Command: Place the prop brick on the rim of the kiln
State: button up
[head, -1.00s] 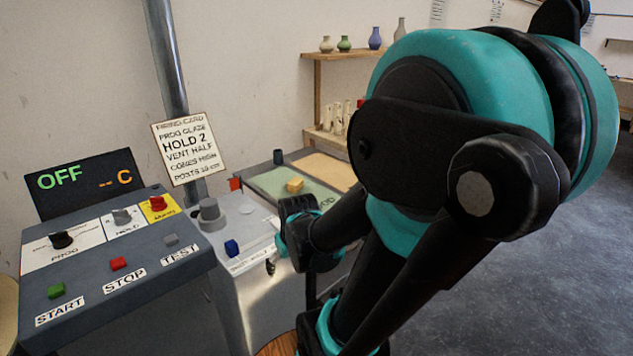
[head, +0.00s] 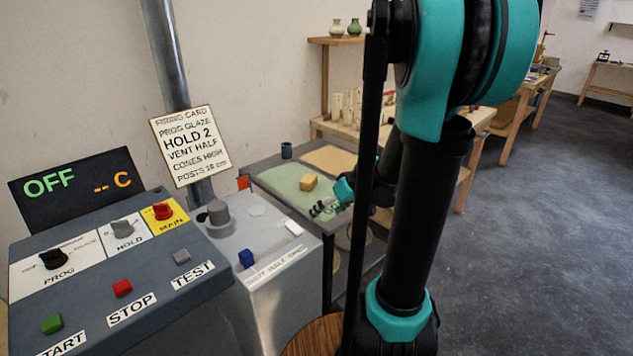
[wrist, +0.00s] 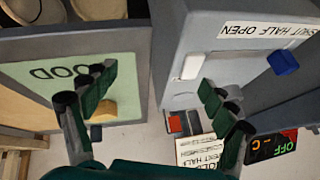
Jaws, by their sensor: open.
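A small white block (head: 294,228), which looks like the prop brick, lies on the right edge of the grey kiln top (head: 272,236). In the wrist view the white block (wrist: 192,67) lies along the edge of the kiln top (wrist: 184,99). My gripper (head: 325,207) is right of the block and apart from it, near the front edge of the side table. In the wrist view my gripper (wrist: 152,105) has its fingers wide apart with nothing held. The block shows beside the right finger.
A yellow block (head: 307,183) sits on a green mat (head: 285,178) on the side table. A blue knob (head: 246,259) and a grey cylinder (head: 218,213) stand on the kiln top. The control panel (head: 100,300) is at left, a pole behind it. Open floor lies right.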

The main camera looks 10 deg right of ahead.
aim_at(308, 178)
jog(key=w+d+y, duration=0.1)
jog(key=w, duration=0.2)
jog(key=w+d+r+n+t+y, duration=0.1)
jog(key=w+d, duration=0.1)
jog(key=w+d+n, duration=0.1)
jog(key=w, duration=0.2)
jog(key=shift+w+d+r+y, duration=0.15)
jog(key=shift+w+r+y, duration=0.2)
jog(key=shift+r+y, duration=0.05)
jog(key=w+d+r+n+t+y, duration=0.2)
jog(key=w+d+n+t+y, duration=0.15)
jog(key=w+d, duration=0.35)
jog(key=shift+n+g+h, duration=0.25)
jog(key=shift+n+g, duration=0.2)
jog(key=shift+g, duration=0.1)
jog(key=x, duration=1.7)
jog(key=shift+w+d+f, duration=0.15)
jog(key=shift+w+f, duration=0.15)
jog(key=shift+w, duration=0.05)
jog(key=shift+c, duration=0.2)
jog(key=c, duration=1.3)
jog(key=shift+r, duration=0.15)
